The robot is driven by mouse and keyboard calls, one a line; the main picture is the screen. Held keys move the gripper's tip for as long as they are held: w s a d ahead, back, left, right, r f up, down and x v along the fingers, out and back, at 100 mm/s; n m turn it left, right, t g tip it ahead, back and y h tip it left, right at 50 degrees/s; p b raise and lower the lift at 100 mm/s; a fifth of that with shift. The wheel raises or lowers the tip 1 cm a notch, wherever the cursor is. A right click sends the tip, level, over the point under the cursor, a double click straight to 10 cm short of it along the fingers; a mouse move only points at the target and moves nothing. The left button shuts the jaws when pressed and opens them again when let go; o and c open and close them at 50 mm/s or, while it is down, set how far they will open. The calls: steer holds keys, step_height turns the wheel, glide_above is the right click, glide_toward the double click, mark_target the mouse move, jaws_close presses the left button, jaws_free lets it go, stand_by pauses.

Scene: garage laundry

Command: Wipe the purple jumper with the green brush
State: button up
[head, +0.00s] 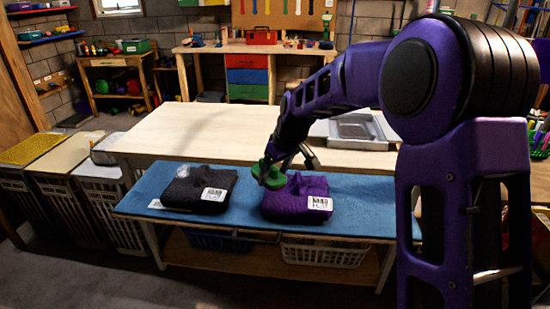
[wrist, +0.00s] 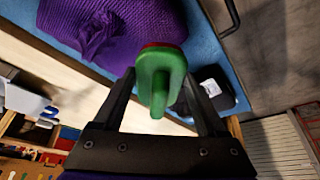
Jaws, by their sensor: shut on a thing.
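The purple jumper (head: 298,200) lies folded on a blue mat (head: 236,214), with a white barcode label on its front right corner. Its knitted surface also fills the upper left of the wrist view (wrist: 105,25). The green brush (wrist: 160,62) is held between the two fingers of my gripper (wrist: 160,85), with a thin red edge at its far end. In the head view the green brush (head: 266,175) is over the jumper's back left edge. I cannot tell whether brush and jumper touch. My gripper (head: 272,168) is partly hidden there by the brush.
A dark folded garment (head: 200,189) with a label lies left of the jumper on the mat. A pale wooden table (head: 200,128) stands behind, with a grey tray (head: 357,127) at its right. Baskets (head: 325,252) sit on the shelf below; hampers (head: 66,207) stand at left.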

mark_target(274, 167)
steer(key=shift+r+p, duration=0.85)
steer(key=shift+r, duration=0.75)
